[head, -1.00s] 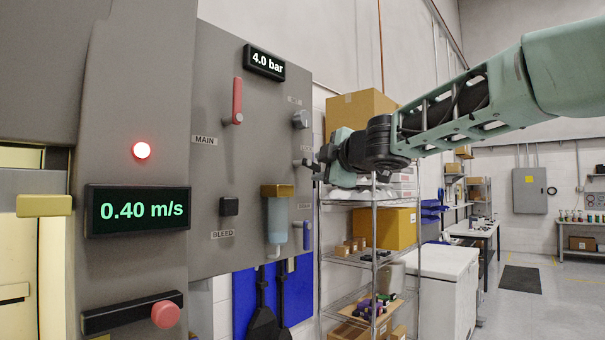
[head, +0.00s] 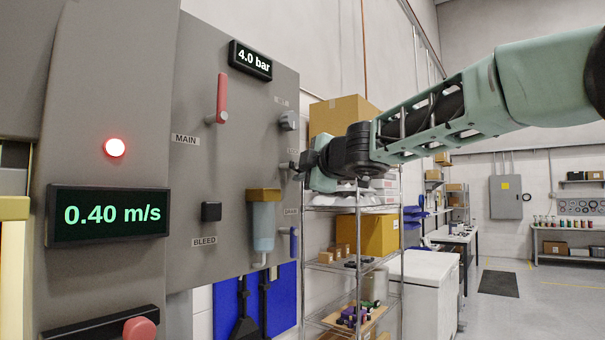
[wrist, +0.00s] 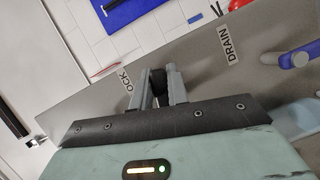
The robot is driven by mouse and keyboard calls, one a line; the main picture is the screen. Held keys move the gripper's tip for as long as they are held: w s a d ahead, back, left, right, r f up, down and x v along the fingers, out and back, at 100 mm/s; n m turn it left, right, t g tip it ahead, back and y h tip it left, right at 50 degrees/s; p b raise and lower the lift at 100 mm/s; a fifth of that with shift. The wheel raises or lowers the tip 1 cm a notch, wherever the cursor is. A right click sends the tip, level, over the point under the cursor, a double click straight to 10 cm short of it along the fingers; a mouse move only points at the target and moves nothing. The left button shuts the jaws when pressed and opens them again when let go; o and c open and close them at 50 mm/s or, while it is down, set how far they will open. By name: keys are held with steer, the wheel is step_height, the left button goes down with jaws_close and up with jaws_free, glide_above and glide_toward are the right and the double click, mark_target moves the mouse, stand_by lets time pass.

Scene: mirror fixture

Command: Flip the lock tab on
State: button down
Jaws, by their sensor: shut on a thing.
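The lock tab is on the right edge of the grey panel (head: 215,225), beside a partly hidden LOCK label (wrist: 128,82). In the wrist view a dark piece (wrist: 159,80) of it sits between my two grey fingers. My gripper (head: 301,168) is at the panel's right edge and shut on this tab. The fingers and gripper body hide most of the tab, so I cannot tell how it is turned.
A blue DRAIN lever (head: 293,243) is below my gripper, and a grey knob (head: 288,121) is above it. Wire shelving (head: 385,212) stands behind.

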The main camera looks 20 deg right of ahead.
steer(key=n+b, duration=0.1)
steer(key=b, duration=0.2)
steer(key=shift+n+t, duration=0.4)
steer(key=shift+r+n+b, duration=0.4)
steer(key=shift+b, duration=0.1)
steer(key=c, duration=1.4)
jaws_free()
steer(key=shift+o, duration=0.2)
